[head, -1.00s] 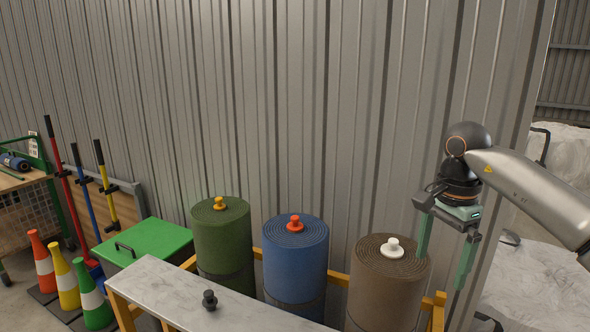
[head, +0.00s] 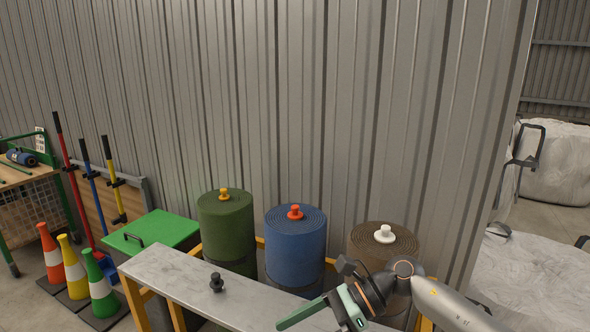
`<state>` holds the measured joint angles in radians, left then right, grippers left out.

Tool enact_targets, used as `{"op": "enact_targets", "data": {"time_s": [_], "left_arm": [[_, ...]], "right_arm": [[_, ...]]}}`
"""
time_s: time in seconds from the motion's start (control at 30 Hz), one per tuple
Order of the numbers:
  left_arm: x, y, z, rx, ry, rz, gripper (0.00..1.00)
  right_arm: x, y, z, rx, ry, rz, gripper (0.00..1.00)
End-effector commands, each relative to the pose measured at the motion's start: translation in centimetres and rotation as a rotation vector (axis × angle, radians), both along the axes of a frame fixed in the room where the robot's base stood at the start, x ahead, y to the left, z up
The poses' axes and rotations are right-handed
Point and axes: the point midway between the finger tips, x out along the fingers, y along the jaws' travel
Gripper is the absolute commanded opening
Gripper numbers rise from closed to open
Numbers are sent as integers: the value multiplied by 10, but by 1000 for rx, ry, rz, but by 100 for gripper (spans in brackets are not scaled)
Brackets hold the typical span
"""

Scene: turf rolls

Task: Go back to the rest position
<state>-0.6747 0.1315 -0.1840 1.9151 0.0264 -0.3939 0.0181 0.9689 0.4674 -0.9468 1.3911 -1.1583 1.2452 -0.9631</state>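My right gripper (head: 318,318) is low at the bottom of the head view, over the right part of the grey bench. One green finger points left; the other is partly cut off by the frame's lower edge, so its opening is hard to judge. My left gripper is not in view. Three upright turf rolls stand behind the bench: a green roll (head: 227,228) with a yellow knob (head: 224,194), a blue roll (head: 295,250) with an orange-red knob (head: 295,212), and a brown roll (head: 362,243) with a white knob (head: 384,234). My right arm partly hides the brown roll.
The grey bench (head: 180,283) carries a black knob (head: 216,282). A green-lidded box (head: 165,229), traffic cones (head: 73,267) and long-handled tools stand at left. White bulk bags (head: 540,285) are at right. A corrugated wall is behind the rolls.

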Motion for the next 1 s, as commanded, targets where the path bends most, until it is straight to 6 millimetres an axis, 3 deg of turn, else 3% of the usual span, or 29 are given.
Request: {"op": "enact_targets", "data": {"time_s": [0.1, 0.2, 0.33, 0.47, 0.57, 0.7, 0.77, 0.9, 0.93, 1.0], "left_arm": [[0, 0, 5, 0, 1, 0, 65], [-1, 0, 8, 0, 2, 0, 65], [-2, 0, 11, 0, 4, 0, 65], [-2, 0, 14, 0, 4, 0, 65], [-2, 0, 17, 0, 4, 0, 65], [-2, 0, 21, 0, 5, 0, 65], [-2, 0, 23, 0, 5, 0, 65], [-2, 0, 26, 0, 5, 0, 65], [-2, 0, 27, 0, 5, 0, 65], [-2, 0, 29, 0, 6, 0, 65]], "right_arm": [[-17, 33, 10, 237, 250, -137, 100], [-18, 44, 20, 416, 476, -268, 100], [-11, 41, 25, 632, 800, -451, 100], [2, 20, 12, 827, 1144, -645, 100], [9, -6, -12, 966, 1417, -802, 100], [5, -49, -65, 1148, 1803, -1033, 100], [-4, -69, -94, 1224, 1967, -1137, 100], [-46, -113, -164, 1398, 2338, -1388, 100], [-58, -121, -178, -1423, -2393, 1430, 100], [-88, -138, -208, -1316, -2230, 1354, 100]]}}
